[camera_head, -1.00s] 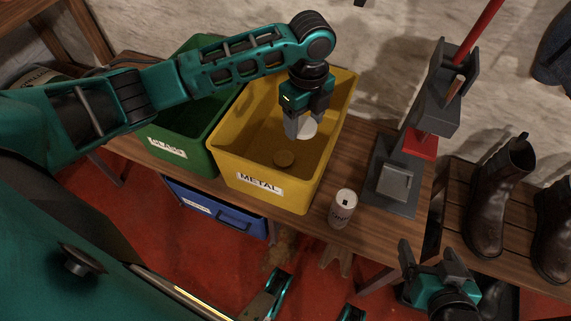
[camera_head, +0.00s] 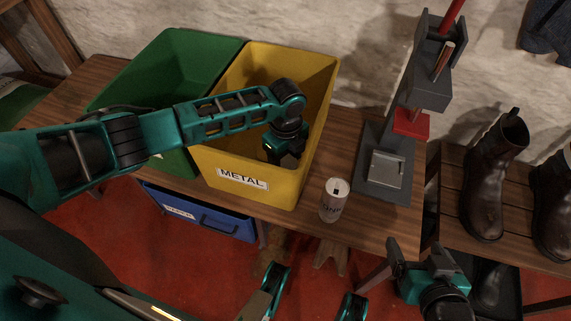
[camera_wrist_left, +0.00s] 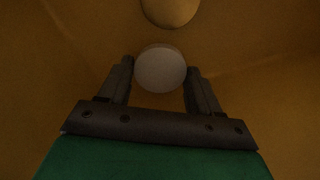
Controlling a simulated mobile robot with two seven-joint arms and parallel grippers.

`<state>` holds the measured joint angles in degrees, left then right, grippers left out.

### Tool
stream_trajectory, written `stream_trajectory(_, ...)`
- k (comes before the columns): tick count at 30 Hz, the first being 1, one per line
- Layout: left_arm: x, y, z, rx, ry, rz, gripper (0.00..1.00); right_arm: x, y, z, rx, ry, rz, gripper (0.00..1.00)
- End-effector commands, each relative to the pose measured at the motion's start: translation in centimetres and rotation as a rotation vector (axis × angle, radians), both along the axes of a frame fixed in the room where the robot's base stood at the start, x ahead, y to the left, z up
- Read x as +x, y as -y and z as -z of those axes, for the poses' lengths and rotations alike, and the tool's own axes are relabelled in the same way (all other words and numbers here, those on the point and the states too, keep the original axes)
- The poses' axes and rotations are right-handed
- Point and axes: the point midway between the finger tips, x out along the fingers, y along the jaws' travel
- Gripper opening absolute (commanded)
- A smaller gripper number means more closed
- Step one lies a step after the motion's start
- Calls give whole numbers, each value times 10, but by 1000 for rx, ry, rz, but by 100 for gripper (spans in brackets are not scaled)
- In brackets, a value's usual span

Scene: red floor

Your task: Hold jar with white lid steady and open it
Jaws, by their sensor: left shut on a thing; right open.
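A white round lid (camera_wrist_left: 160,70) shows in the left wrist view between the two fingers of my left gripper (camera_wrist_left: 160,82), which is shut on it. Whether a jar is under the lid cannot be told. In the head view my left gripper (camera_head: 283,155) is down inside the yellow METAL bin (camera_head: 245,180), and the lid is hidden there. My right gripper (camera_head: 416,252) is open and empty at the lower right, beyond the table's front edge.
A gold disc (camera_wrist_left: 171,9) lies in the yellow bin. A green bin (camera_head: 175,75) stands left of it. A pale can (camera_head: 333,202) and a grey press with a red part (camera_head: 410,123) stand on the table (camera_head: 290,222). A blue drawer (camera_head: 205,212) is below; boots (camera_head: 490,180) are right.

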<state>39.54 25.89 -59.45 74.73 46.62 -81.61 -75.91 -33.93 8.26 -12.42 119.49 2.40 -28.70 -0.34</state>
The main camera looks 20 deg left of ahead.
Motion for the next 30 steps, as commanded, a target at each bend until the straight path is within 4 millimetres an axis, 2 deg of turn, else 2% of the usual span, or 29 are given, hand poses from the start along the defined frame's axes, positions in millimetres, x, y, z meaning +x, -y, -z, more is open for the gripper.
stream_trajectory(1,-1,0,14,2,-4,-1,27,0,-1,6,3,-2,-1,85)
stream_trajectory(4,-1,0,25,1,-3,-1,27,1,-3,5,7,-1,-4,85)
stream_trajectory(15,0,0,27,0,-1,-1,27,3,-5,2,8,3,-7,85)
stream_trajectory(16,0,0,26,0,-1,-1,65,3,-5,2,8,3,-7,85)
stream_trajectory(24,0,0,26,0,-1,-1,90,3,-4,2,6,4,-9,85)
stream_trajectory(30,0,0,26,0,-1,-1,90,3,-4,2,4,5,-10,85)
